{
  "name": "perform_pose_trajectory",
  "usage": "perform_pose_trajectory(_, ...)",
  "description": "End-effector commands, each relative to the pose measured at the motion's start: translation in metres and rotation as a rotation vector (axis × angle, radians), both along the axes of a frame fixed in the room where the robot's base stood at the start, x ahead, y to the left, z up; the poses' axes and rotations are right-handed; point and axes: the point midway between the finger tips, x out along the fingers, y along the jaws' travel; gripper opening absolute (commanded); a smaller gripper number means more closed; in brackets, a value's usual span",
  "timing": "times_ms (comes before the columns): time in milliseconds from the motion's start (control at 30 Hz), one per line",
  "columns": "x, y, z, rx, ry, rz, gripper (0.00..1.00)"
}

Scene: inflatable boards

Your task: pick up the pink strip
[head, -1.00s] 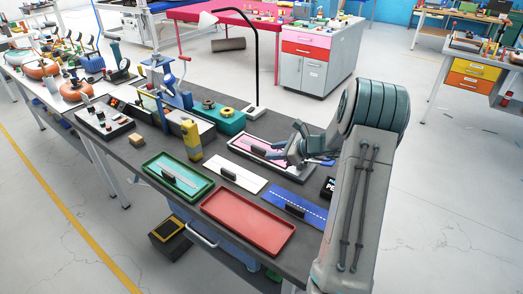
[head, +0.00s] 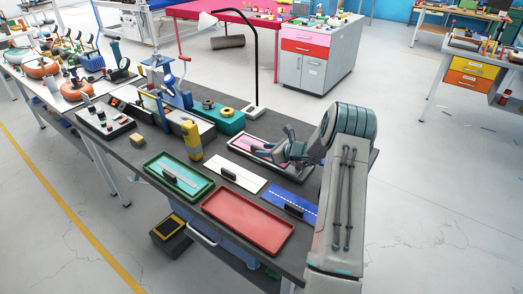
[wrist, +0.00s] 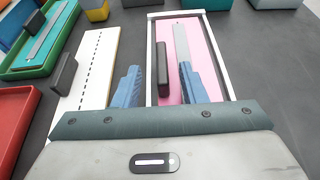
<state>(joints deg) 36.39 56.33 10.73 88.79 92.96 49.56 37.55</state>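The pink strip (wrist: 200,40) lies flat in a white-edged tray (wrist: 150,50), with a black upright handle (wrist: 162,62) and a grey bar (wrist: 181,42) on it. In the head view the pink strip (head: 252,143) is partly hidden by my gripper (head: 280,148). In the wrist view my gripper (wrist: 160,88) is open and empty, its blue fingers on either side of the handle's line. The left finger appears over the gap beside the tray, the right one over the pink strip. I cannot tell how high the fingers are above it.
A white strip (head: 238,177) and a blue strip (head: 297,203) lie nearby. A black lamp (head: 257,65) rises behind the pink strip's tray.

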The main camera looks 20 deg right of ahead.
Motion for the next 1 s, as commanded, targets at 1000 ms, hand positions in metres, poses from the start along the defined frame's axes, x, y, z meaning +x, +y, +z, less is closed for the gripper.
perform_pose_trajectory(1000,0.034,0.020,-0.015,0.000,0.000,0.001,0.00)
